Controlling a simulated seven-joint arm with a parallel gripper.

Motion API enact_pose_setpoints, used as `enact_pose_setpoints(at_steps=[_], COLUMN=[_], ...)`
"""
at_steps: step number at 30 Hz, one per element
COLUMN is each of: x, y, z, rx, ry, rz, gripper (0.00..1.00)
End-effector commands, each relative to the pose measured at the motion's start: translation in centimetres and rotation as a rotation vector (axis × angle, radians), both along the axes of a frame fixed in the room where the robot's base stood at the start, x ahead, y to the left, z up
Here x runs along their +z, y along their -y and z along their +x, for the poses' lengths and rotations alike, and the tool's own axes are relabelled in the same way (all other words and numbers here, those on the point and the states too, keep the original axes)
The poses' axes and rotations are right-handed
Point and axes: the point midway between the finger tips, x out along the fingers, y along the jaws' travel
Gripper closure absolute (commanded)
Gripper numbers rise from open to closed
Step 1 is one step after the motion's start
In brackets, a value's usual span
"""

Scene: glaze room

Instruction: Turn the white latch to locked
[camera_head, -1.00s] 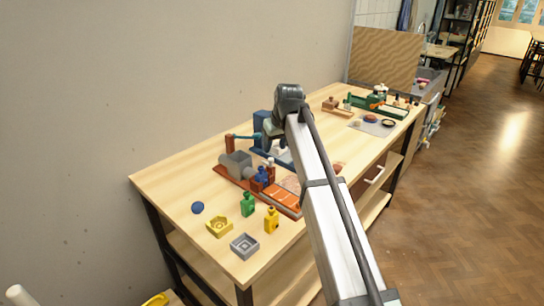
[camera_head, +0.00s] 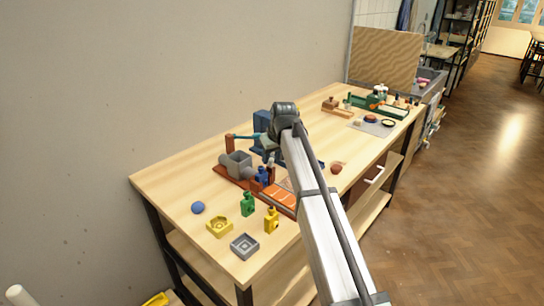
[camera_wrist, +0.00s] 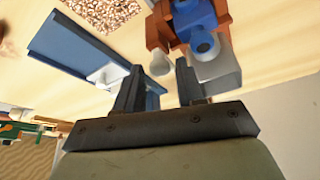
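In the wrist view a blue fixture (camera_wrist: 75,48) runs diagonally at upper left, with a white latch-like piece (camera_wrist: 104,76) at its lower end, partly covered by my left finger. My gripper (camera_wrist: 158,85) is open, its two dark fingers apart. A pale rounded knob (camera_wrist: 160,68) shows beyond the gap between the fingertips; I cannot tell whether it is touched. In the head view the blue fixture (camera_head: 262,124) stands at the back of the bench, partly behind my wrist. The latch's locked or unlocked state cannot be read.
The bench's far-left corner is clear.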

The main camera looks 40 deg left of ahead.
Motion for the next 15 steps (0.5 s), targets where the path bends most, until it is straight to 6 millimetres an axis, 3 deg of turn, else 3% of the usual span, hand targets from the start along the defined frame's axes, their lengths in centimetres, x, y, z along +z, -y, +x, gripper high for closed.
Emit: enact_pose_setpoints(at_steps=[11,15], x=[0.01,0.01], y=[0.01,0.01], z=[-0.01,-0.01], rx=[0.0,0.0], ry=[0.0,0.0], rz=[0.0,0.0], gripper=[0.98,1.0])
